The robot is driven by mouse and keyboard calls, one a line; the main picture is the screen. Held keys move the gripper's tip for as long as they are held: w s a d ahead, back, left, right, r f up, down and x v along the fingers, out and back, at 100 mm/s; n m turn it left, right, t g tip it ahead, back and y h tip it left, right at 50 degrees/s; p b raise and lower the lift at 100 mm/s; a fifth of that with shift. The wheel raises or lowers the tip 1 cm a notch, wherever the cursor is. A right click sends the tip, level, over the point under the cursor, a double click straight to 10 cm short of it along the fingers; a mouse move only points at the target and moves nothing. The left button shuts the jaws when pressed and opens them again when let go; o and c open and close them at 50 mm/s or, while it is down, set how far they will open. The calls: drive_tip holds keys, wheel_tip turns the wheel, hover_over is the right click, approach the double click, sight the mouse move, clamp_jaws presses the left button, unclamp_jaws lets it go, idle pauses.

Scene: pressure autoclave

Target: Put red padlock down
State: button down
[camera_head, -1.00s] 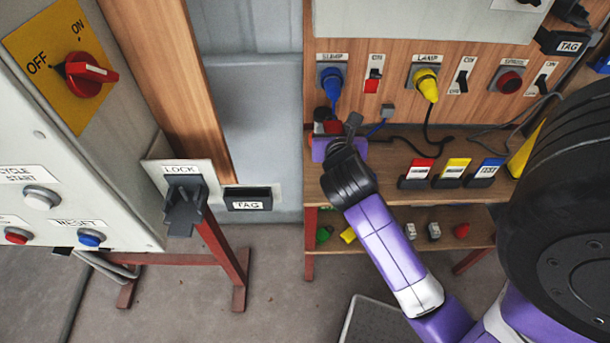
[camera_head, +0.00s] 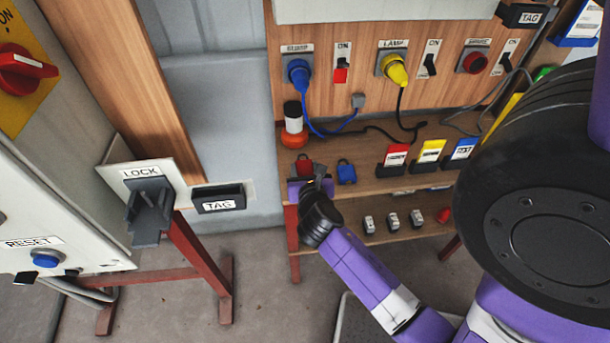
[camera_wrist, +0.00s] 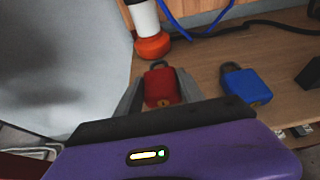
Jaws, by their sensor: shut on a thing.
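The red padlock (camera_wrist: 160,86) is between the two fingers of my gripper (camera_wrist: 160,92) in the wrist view, with its dark shackle pointing away from me. My gripper is shut on it. In the head view my gripper (camera_head: 308,180) is at the left end of the wooden shelf (camera_head: 375,180), and the red padlock (camera_head: 304,166) shows just beyond it. I cannot tell whether the padlock touches the shelf. A blue padlock (camera_head: 346,172) lies on the shelf to the right, and also shows in the wrist view (camera_wrist: 246,86).
An orange and white lamp-like object (camera_head: 293,125) stands behind the red padlock. A blue cable (camera_head: 330,128) and black cable lie at the back. Red, yellow and blue tag holders (camera_head: 428,155) stand further right. A lock holder (camera_head: 150,205) is at left.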

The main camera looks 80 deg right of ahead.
drive_tip(key=shift+f, duration=1.05)
drive_tip(key=shift+f, duration=0.15)
drive_tip(key=c, duration=0.7)
unclamp_jaws()
